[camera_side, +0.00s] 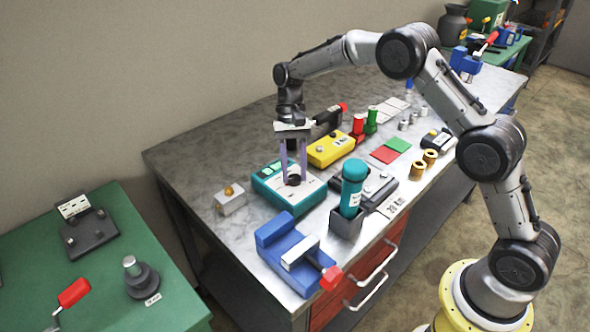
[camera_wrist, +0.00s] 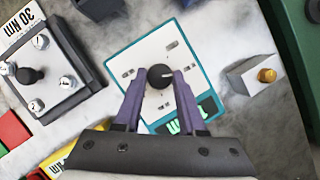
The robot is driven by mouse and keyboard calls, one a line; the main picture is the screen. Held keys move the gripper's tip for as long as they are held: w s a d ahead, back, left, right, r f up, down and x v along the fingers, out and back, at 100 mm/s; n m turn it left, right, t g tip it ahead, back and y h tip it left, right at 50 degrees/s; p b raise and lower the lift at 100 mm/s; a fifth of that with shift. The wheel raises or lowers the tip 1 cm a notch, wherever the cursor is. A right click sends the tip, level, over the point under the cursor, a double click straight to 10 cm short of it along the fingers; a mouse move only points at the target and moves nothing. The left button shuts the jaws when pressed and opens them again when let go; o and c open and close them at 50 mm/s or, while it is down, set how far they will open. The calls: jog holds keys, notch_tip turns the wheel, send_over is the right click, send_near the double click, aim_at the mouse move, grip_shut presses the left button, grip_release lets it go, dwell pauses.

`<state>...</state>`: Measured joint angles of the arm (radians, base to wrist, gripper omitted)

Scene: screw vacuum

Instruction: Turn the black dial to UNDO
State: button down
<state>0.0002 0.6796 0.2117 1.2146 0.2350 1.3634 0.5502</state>
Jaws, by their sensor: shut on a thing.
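The black dial (camera_side: 294,180) sits on the white top face of a teal box (camera_side: 268,187) on the grey marble-like bench. In the wrist view the dial (camera_wrist: 160,77) is round, with a small white mark pointing to the right. Several small labels surround it on the white face (camera_wrist: 135,55); they are too small to read. My gripper (camera_side: 293,174) points down over the box. Its two purple fingers are shut on the dial, one on each side. The box's green display (camera_wrist: 205,108) is partly hidden by a finger.
A small white block with an orange knob (camera_side: 230,198) stands left of the box, a yellow box (camera_side: 330,149) behind it. A teal cylinder in a dark holder (camera_side: 352,188) and a blue vise (camera_side: 290,250) stand in front. A narrow bare strip of bench surrounds the box.

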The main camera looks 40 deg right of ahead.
jog(key=n, duration=0.2)
jog(key=n+h, duration=0.2)
jog(key=n, duration=0.1)
jog(key=shift+w+a+n+g, duration=0.1)
jog(key=shift+a+n+g, duration=0.15)
jog(key=shift+n+g, duration=0.05)
jog(key=n+h, duration=0.2)
jog(key=n, duration=0.3)
jog(key=shift+a, duration=0.15)
jog(key=shift+n, duration=0.4)
jog(key=shift+c, duration=2.4)
grip_release()
jog(key=shift+r, duration=0.1)
jog(key=v, duration=1.1)
jog(key=shift+a+r, duration=0.25)
jog(key=shift+r, duration=0.15)
